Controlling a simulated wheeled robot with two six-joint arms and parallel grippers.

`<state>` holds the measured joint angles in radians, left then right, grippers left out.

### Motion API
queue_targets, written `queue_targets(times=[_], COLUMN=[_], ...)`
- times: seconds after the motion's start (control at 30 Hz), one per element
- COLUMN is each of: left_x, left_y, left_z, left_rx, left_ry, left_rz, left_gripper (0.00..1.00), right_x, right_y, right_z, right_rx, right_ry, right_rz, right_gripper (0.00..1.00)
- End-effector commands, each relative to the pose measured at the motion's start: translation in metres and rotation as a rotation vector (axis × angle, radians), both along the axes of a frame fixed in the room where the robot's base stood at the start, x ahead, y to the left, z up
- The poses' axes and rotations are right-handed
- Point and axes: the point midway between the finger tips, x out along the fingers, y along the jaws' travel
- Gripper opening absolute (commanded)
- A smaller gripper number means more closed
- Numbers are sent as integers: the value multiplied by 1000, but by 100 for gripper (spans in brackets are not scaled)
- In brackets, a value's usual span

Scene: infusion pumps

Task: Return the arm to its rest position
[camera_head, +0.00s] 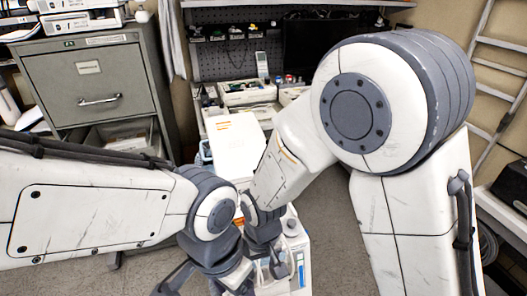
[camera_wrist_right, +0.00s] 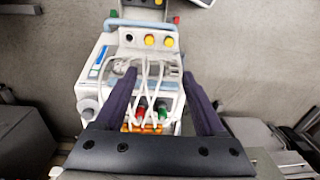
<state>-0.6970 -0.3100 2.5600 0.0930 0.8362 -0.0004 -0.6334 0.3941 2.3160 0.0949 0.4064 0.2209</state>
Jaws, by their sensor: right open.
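My right gripper (camera_wrist_right: 158,76) is open in the right wrist view, its two dark fingers spread apart. Between and beyond the fingers is a white medical device (camera_wrist_right: 97,74) with white cables, coloured connectors and yellow and red knobs. I see nothing clasped between the fingers; whether they touch the device I cannot tell. In the head view, my right forearm reaches down and left to the low centre, beside a white device with a blue label (camera_head: 299,268). My left arm comes in from the left, and its wrist lies close to the right one; its finger opening is unclear.
A grey filing cabinet (camera_head: 98,75) stands at the left with printers on top. A workbench with trays (camera_head: 247,95) and a pegboard (camera_head: 225,60) is at the back. A ladder (camera_head: 495,85) leans at the right. Grey floor (camera_head: 335,225) is clear right of the device.

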Motion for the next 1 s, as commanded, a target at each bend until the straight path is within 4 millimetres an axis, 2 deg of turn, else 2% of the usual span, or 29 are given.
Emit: queue_targets(times=[0.03, 0.2, 0.3, 0.4, 0.6, 1.0], left_x=[0, 0, 0, 0, 0, 0], left_y=[0, 0, 0, 0, 0, 0], left_z=[0, 0, 0, 0, 0, 0], left_rx=[0, 0, 0, 0, 0, 0], left_ry=[0, 0, 0, 0, 0, 0], left_rz=[0, 0, 0, 0, 0, 0], left_gripper=[72, 72, 72, 72, 72, 72], right_x=[-10, -52, -76, -95, -112, -113], right_y=[-2, -22, -35, -47, -58, -58], right_z=[25, 83, 105, 119, 129, 129], right_rx=[13, 29, 37, 40, 44, 44], right_ry=[-12, -18, -21, -22, -21, -21], right_rz=[36, 157, 218, 265, 310, 311], right_gripper=[72, 72, 72, 72, 72, 72])
